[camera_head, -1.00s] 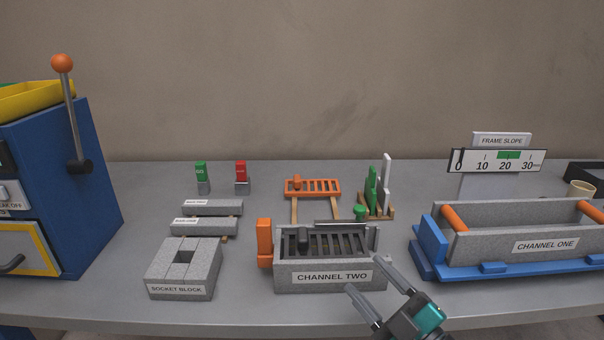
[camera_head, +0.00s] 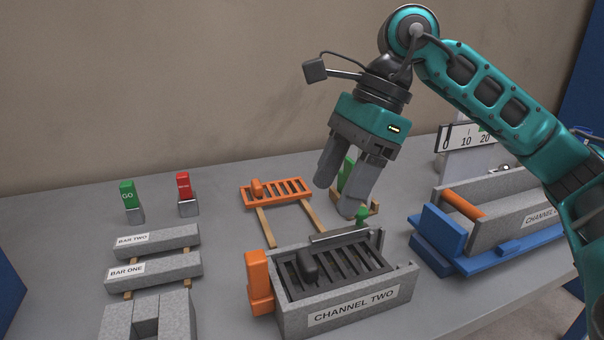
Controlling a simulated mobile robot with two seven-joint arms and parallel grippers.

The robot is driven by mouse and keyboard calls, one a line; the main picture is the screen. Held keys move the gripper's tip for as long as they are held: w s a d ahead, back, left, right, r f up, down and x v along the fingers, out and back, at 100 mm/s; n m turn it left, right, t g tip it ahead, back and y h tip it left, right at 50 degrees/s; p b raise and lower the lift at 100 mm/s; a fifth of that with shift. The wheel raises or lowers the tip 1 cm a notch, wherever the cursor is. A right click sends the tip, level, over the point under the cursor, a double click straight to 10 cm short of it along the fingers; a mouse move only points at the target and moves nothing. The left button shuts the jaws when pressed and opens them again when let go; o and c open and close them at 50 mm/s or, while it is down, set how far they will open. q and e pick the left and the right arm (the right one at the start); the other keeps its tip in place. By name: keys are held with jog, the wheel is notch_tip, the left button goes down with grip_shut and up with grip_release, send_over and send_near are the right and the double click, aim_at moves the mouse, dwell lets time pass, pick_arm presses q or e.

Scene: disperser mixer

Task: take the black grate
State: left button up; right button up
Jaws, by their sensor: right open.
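The black grate (camera_head: 343,264) lies inside the grey box labelled CHANNEL TWO (camera_head: 350,309), with its dark bars and a black upright knob (camera_head: 306,265) showing. My right gripper (camera_head: 335,200) is open and empty, pointing down above and behind the box. Its fingers are apart from the grate and hide part of a small rack with green and white pieces. My left gripper is not in view.
An orange grate (camera_head: 277,191) rests on wooden rails behind the box. An orange block (camera_head: 260,282) stands at the box's left end, and a green knob (camera_head: 361,215) at its back right. The blue-based CHANNEL ONE trough (camera_head: 500,222) is to the right.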

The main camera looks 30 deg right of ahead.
aim_at(306, 258)
jog(key=shift+h, duration=0.3)
jog(key=b+x, duration=0.2)
jog(key=x, duration=0.9)
jog(key=shift+d+f, duration=0.1)
jog(key=shift+f, duration=0.15)
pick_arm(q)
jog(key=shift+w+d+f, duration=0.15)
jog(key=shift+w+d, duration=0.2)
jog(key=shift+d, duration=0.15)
pick_arm(e)
jog(key=shift+f, duration=0.5)
jog(key=shift+c, duration=0.4)
jog(key=c, duration=0.9)
jog(key=o, duration=0.7)
jog(key=shift+w, duration=0.1)
jog(key=c, duration=0.5)
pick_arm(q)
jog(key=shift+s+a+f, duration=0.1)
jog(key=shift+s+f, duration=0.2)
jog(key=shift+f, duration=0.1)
pick_arm(e)
jog(key=shift+o, duration=0.2)
